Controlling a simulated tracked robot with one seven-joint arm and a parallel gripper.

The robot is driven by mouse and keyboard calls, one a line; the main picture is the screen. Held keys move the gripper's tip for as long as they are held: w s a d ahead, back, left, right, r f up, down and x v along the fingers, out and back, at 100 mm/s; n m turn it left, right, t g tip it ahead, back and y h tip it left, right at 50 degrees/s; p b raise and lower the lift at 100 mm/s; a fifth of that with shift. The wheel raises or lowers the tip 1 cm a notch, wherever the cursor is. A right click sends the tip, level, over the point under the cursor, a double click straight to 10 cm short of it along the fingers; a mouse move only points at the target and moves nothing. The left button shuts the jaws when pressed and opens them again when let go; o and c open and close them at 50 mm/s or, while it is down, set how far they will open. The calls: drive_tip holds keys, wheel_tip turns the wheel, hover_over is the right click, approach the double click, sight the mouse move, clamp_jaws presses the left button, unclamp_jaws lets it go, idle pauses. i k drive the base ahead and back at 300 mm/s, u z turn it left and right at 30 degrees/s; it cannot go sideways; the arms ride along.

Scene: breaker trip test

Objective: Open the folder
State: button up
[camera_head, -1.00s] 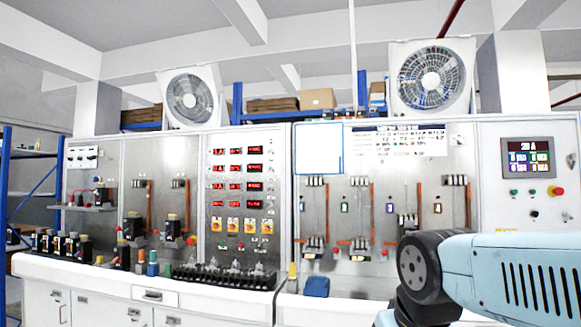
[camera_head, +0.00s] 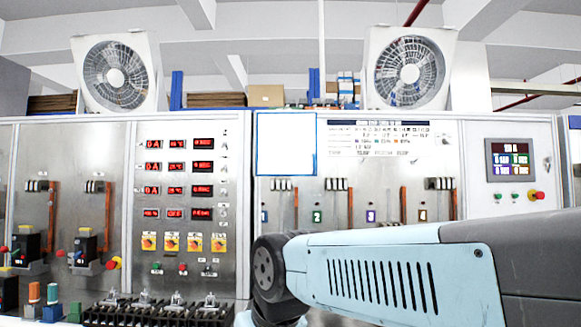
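A flat white rectangle with a blue border (camera_head: 286,144) hangs upright on the front of the test bench, left of the printed chart. It looks like the folder, and it appears closed and flat against the panel. My light blue arm link and its dark joint cross the lower right of the picture, below and in front of the panel. My gripper is outside the picture, so its state and its distance from the folder do not show.
The bench panel (camera_head: 230,252) spans the view. A printed chart (camera_head: 388,137) and a screen (camera_head: 511,160) are right of the folder. Red displays (camera_head: 178,167) and rotary switches (camera_head: 183,241) are left. Breakers and terminals (camera_head: 150,310) stick out at lower left. Two fans (camera_head: 411,72) stand on top.

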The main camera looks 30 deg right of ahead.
sight(287, 143)
drive_tip(key=z, duration=0.35)
drive_tip(key=i, duration=0.95)
drive_tip(key=z, duration=0.65)
drive_tip(key=k, duration=0.9)
drive_tip(key=z, duration=0.2)
drive_tip(key=i, duration=0.9)
drive_tip(key=u, duration=0.05)
